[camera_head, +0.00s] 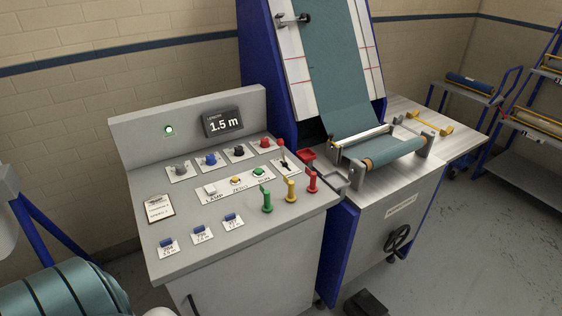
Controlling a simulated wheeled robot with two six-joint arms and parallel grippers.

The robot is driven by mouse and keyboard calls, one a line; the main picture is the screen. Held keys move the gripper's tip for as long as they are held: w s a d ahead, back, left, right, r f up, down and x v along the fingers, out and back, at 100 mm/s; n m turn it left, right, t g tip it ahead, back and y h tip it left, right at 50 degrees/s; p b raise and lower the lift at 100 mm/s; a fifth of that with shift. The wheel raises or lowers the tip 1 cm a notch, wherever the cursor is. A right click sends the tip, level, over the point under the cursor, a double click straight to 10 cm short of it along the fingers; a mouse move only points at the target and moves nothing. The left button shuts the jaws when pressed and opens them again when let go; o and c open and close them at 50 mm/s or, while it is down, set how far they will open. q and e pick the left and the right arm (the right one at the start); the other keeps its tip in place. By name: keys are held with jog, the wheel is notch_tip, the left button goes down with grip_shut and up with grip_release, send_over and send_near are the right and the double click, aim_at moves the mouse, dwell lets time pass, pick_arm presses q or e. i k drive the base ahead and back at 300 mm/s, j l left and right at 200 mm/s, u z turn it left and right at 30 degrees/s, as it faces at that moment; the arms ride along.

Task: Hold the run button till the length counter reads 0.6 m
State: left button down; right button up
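The grey control console (180,255) stands in the middle of the view. The length counter (223,122) on its back panel reads 1.5 m. The green run button (259,171) sits at the right end of a white label strip, with nothing touching it. The yellow zero button (235,180) and the white lamp button (209,189) are to its left on the same strip. A small round light (169,129) on the back panel glows green-white. Neither of my grippers shows in this view.
Several coloured knobs (210,158) and a lever (283,158) sit behind the strip. Green, yellow and red upright handles (290,189) stand at the console's right edge. Teal cloth (345,75) runs down the machine to a roller.

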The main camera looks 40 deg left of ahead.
aim_at(258, 171)
jog(key=i+l, duration=0.25)
jog(key=i, duration=0.2)
jog(key=i+l, duration=0.25)
jog(key=i, duration=0.2)
jog(key=u, duration=1.15)
